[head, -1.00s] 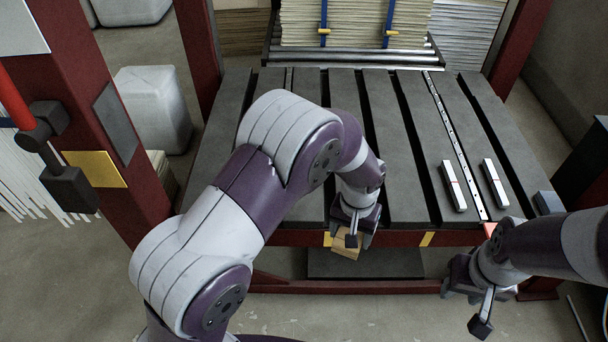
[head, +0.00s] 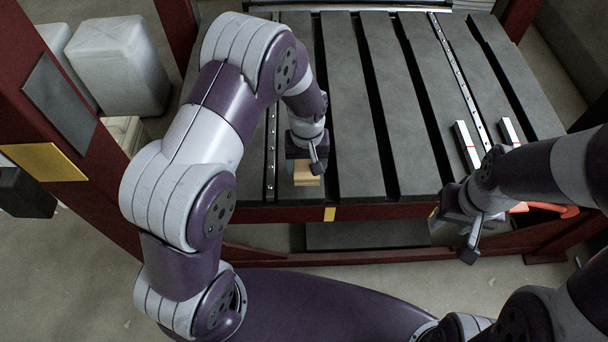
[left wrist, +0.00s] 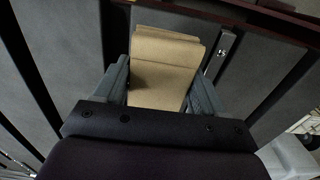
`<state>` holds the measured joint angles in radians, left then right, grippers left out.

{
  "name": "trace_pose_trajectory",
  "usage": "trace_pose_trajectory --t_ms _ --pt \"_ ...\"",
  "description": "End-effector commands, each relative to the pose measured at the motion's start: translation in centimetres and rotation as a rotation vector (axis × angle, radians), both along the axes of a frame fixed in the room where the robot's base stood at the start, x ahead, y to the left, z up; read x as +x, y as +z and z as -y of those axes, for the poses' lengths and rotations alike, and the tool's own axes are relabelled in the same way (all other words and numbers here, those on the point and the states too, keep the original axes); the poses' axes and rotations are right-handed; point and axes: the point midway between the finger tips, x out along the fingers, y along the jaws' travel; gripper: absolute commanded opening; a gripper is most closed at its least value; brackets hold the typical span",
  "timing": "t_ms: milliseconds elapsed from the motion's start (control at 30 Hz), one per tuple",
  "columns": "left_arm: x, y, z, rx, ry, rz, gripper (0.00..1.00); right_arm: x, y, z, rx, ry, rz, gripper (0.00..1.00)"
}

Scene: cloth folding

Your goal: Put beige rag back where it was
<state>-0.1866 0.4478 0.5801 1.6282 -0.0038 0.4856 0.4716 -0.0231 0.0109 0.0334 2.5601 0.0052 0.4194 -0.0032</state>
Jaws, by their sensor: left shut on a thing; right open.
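The beige rag (head: 306,171) is a folded tan cloth under my left gripper (head: 306,166) in the head view. It fills the space between the fingers in the left wrist view (left wrist: 165,68), where my left gripper (left wrist: 160,90) is shut on it. The rag is over the front part of the grey slatted table (head: 355,110). I cannot tell whether it touches the table. My right gripper (head: 462,235) is open and empty, just in front of the table's front edge at the right.
Two pale bars (head: 467,145) lie on the right part of the table. An orange-red object (head: 545,208) is at the front right edge. White containers (head: 118,62) stand on the floor at the left, behind a red post. The middle slats are clear.

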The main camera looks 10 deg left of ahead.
Motion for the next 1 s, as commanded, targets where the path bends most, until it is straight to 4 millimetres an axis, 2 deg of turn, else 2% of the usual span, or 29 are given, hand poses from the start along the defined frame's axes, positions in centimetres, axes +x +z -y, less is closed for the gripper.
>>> trace_pose_trajectory --t_ms 133,300,667,700,733,767,1000 --pt "0.1 -1.3 -0.7 0.000 -0.001 0.000 0.37 0.0 -0.8 0.0 0.000 0.000 0.001 0.43" --pt "0.1 -4.5 -0.7 0.000 -0.002 0.000 0.37 0.0 -2.5 0.0 0.000 0.000 0.000 0.43" --pt "0.1 -4.7 -0.6 0.000 -0.002 0.000 0.37 0.0 -2.3 0.0 0.000 0.000 0.001 0.43" --pt "0.1 -4.6 -0.6 0.000 -0.002 0.001 0.83 0.0 -2.2 0.0 0.000 0.000 0.001 0.43" --pt "0.1 -4.6 -0.6 0.000 -0.002 0.001 0.93 0.0 -2.2 0.0 0.000 0.000 0.001 0.43" --pt "0.1 -4.6 -0.6 0.000 -0.002 0.001 0.95 0.0 -2.2 0.0 0.000 0.000 0.001 0.43" --pt "0.1 -4.5 -0.6 0.000 -0.002 0.001 0.95 0.0 -2.2 0.0 0.000 0.000 0.000 0.43"
